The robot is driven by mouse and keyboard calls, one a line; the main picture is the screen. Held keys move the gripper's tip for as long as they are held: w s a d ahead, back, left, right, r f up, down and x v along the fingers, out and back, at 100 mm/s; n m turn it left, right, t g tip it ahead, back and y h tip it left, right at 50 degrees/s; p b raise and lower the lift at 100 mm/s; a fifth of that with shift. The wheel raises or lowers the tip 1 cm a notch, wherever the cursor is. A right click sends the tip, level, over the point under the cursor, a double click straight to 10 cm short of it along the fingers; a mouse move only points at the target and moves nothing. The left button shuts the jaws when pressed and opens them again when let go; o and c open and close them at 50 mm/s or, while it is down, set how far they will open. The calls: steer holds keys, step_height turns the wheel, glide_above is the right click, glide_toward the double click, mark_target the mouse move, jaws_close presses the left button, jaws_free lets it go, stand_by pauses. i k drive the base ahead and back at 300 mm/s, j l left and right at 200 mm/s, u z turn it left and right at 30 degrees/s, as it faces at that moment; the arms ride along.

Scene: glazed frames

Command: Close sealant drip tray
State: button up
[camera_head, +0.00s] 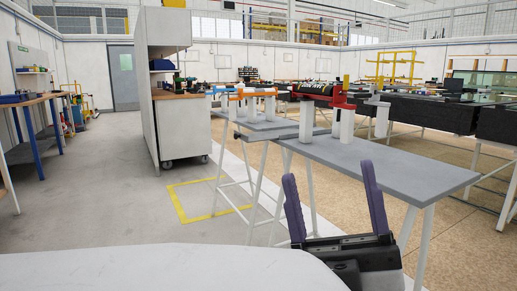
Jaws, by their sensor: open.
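I cannot pick out a sealant drip tray in this view. My gripper (329,173) is at the lower right of centre, with two purple fingers pointing up and spread apart. It is open, with nothing between the fingers. In the picture it overlaps the near edge of a grey-topped trestle table (410,172). I cannot tell how far it is from the table.
White blocks and a red fixture (339,94) stand on the trestle tables. A tall white cabinet on wheels (182,135) stands left of centre. A yellow floor outline (178,204) lies before it.

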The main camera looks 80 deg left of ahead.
mark_target(271, 132)
steer(key=u, duration=2.35)
steer(key=i+j, duration=0.2)
steer(key=i, duration=0.3)
steer(key=i+j, duration=0.2)
steer(key=i, duration=0.25)
